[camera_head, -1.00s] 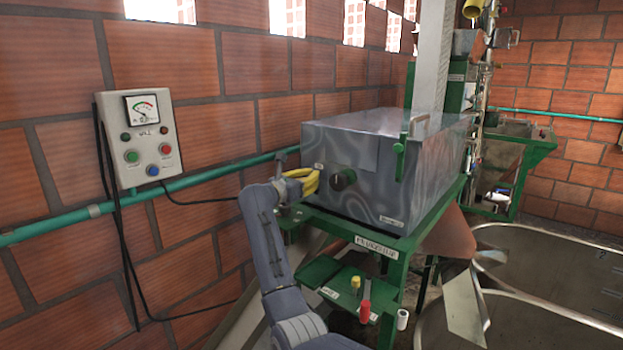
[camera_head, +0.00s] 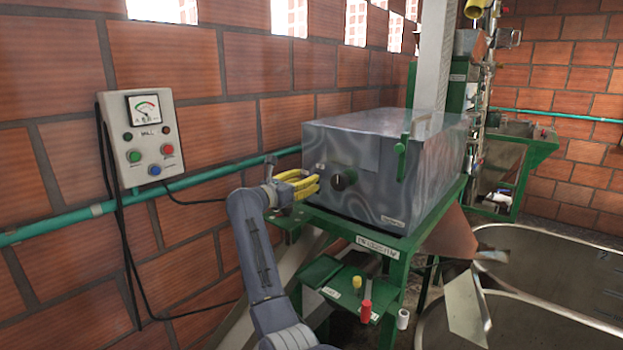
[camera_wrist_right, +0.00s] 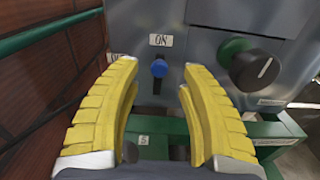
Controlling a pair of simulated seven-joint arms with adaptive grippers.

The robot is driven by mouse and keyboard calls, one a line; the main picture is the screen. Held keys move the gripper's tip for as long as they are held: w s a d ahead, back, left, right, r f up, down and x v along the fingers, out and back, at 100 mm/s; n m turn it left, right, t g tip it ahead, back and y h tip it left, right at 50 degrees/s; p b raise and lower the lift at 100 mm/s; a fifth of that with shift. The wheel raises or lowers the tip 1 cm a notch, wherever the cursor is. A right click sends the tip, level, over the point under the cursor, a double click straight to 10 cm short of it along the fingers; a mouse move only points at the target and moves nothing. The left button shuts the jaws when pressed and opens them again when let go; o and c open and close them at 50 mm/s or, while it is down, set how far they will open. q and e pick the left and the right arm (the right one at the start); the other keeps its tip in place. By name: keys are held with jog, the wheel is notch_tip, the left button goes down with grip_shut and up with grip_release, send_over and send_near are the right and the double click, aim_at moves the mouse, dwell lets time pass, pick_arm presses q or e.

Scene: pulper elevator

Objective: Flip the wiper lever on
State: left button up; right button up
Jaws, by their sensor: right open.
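The wiper lever appears to be the small blue-tipped lever (camera_wrist_right: 159,69) in a dark vertical slot, just under an "ON" label (camera_wrist_right: 161,40) in the right wrist view. It sits on the front of the grey metal box (camera_head: 362,195). In the head view my gripper hides it. My right gripper (camera_head: 316,185) has yellow fingers and is at the left part of the box's front face. In the right wrist view its fingers (camera_wrist_right: 160,82) are spread, one to each side of the lever, with gaps between. My left gripper is not in view.
A black knob (camera_head: 343,180) on a green base is right of the lever. A green handle (camera_head: 400,160) is at the box's corner. A control panel (camera_head: 144,138) hangs on the brick wall at left. Yellow and red levers (camera_head: 366,311) are on the green stand below.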

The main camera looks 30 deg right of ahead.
jog(key=v, duration=0.8)
jog(key=shift+r, duration=0.1)
